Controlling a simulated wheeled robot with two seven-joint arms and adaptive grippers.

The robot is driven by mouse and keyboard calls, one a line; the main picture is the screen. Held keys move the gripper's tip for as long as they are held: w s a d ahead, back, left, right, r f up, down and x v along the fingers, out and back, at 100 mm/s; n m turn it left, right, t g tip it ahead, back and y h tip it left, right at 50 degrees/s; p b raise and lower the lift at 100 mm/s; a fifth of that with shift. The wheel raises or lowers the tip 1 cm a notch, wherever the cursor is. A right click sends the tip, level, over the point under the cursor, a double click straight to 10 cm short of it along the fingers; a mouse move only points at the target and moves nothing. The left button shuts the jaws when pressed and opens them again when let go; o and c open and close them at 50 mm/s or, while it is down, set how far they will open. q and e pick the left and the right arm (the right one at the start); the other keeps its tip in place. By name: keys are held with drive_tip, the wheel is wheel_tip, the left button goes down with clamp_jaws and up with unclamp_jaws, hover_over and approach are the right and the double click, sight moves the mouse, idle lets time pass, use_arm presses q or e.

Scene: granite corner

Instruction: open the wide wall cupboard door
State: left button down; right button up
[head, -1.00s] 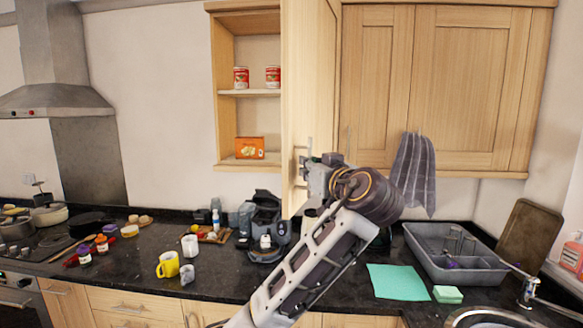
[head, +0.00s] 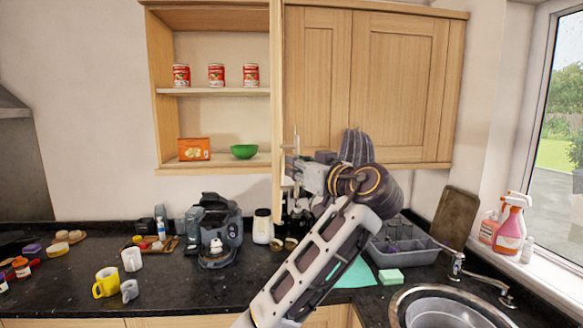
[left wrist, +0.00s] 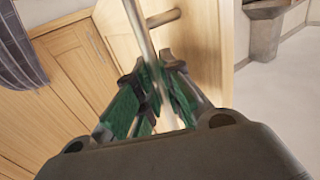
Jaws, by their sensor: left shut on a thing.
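The wide wall cupboard door (head: 277,110) stands open, almost edge-on in the head view, at the right side of the open cupboard (head: 162,100). In the left wrist view the door's wooden face (left wrist: 195,50) fills the upper middle. Its bar handle (left wrist: 143,35) runs down between the green finger pads. My left gripper (head: 302,168) is at the lower part of the door, on its right-hand side, shut on the handle. In the left wrist view the left gripper (left wrist: 155,98) has a finger on either side of the bar. My right gripper is not in view.
Inside the cupboard are red tins (head: 216,75), an orange box (head: 194,149) and a green bowl (head: 244,151). Shut cupboard doors (head: 398,90) and a hanging cloth (head: 357,147) are to the right. A coffee machine (head: 215,232) and mugs crowd the counter below.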

use_arm(q)
drive_tip(key=shift+f, duration=0.1)
drive_tip(key=c, duration=1.5)
unclamp_jaws()
drive_tip(key=shift+s, duration=0.1)
drive_tip(key=shift+v, duration=3.75)
